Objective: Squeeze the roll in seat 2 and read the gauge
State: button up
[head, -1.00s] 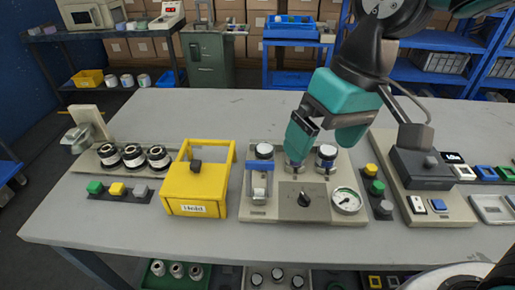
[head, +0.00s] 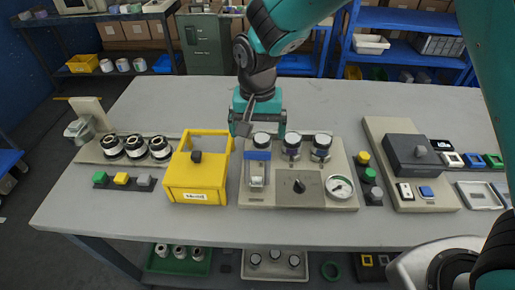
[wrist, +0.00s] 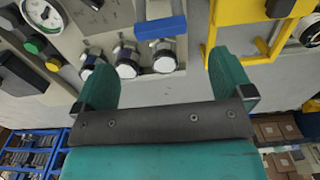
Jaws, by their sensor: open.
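Three white-topped rolls stand in a row at the back of the beige gauge fixture (head: 228,197): a left roll (head: 262,140), a middle roll (head: 292,147) and a right roll (head: 322,147). I see no seat numbers; the middle roll also shows in the wrist view (wrist: 126,66). The round white gauge (head: 340,187) is at the fixture's front right; its reading is too small to tell. It also shows in the wrist view (wrist: 43,14). My gripper (head: 258,129) is open and empty, near the left roll and left of the middle one. Its jaws are wide apart in the wrist view (wrist: 166,88).
A yellow guard box (head: 198,180) stands close left of the fixture. A blue-topped clamp (head: 257,156) and a black knob (head: 299,186) are on the fixture's front. A button strip (head: 372,190) is at its right. The table behind is clear.

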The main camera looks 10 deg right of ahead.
aim_at(257, 153)
notch_tip(257, 153, down, 8)
jog(key=shift+r+p, duration=0.15)
jog(key=shift+p, duration=0.25)
jog(key=c, duration=1.3)
jog(key=shift+a, duration=0.1)
